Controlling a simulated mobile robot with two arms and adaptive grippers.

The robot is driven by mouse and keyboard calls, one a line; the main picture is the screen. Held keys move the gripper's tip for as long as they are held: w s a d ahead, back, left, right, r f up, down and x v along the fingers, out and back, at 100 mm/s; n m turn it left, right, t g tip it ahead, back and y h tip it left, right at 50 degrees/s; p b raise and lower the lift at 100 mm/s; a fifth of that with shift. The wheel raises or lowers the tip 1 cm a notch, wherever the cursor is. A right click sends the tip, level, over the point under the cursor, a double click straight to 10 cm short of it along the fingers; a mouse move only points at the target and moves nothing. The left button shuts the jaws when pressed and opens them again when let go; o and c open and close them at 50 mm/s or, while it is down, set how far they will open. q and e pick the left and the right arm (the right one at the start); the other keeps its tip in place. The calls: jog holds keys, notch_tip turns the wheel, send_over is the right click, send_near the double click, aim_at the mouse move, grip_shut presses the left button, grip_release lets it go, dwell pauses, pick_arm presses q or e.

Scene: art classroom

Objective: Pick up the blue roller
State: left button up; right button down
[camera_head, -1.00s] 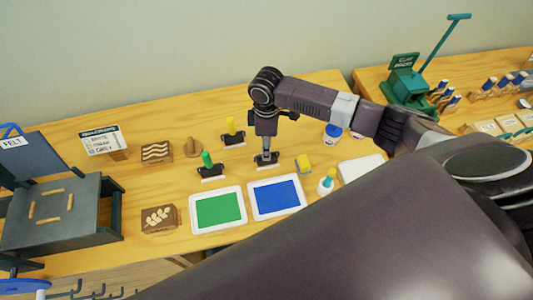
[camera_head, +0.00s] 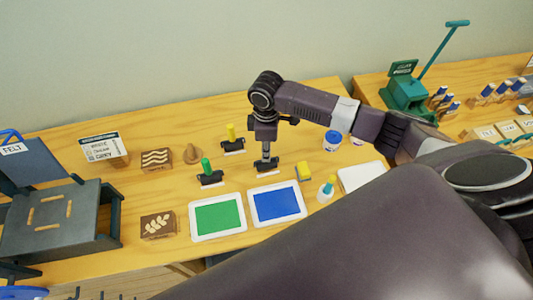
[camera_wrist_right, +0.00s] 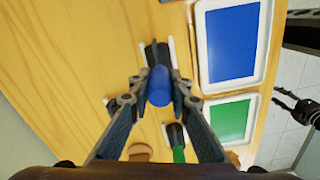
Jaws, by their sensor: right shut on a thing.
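The blue roller (camera_wrist_right: 159,86) has a blue handle, which stands between the fingertips of my right gripper (camera_wrist_right: 160,98) in the right wrist view. The fingers are shut on this handle. In the head view my right gripper (camera_head: 265,146) points straight down behind the blue tray and hides the handle. The roller's dark head (camera_head: 266,166) shows below the fingers, with a white strip at its foot. I cannot tell whether it touches the table. A dark claw-like part at the right edge of the right wrist view may be my left gripper (camera_wrist_right: 297,108); its jaws are unclear.
A green-handled roller (camera_head: 207,172) and a yellow-handled roller (camera_head: 232,142) stand to the left. The blue tray (camera_head: 253,212) and green tray (camera_head: 193,226) lie in front. A yellow sponge (camera_head: 304,172) and a small bottle (camera_head: 326,190) are to the right.

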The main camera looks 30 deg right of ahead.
notch_tip(320, 180, up, 19)
jog(key=b, duration=0.3)
jog(key=shift+r, duration=0.15)
dwell(1.2)
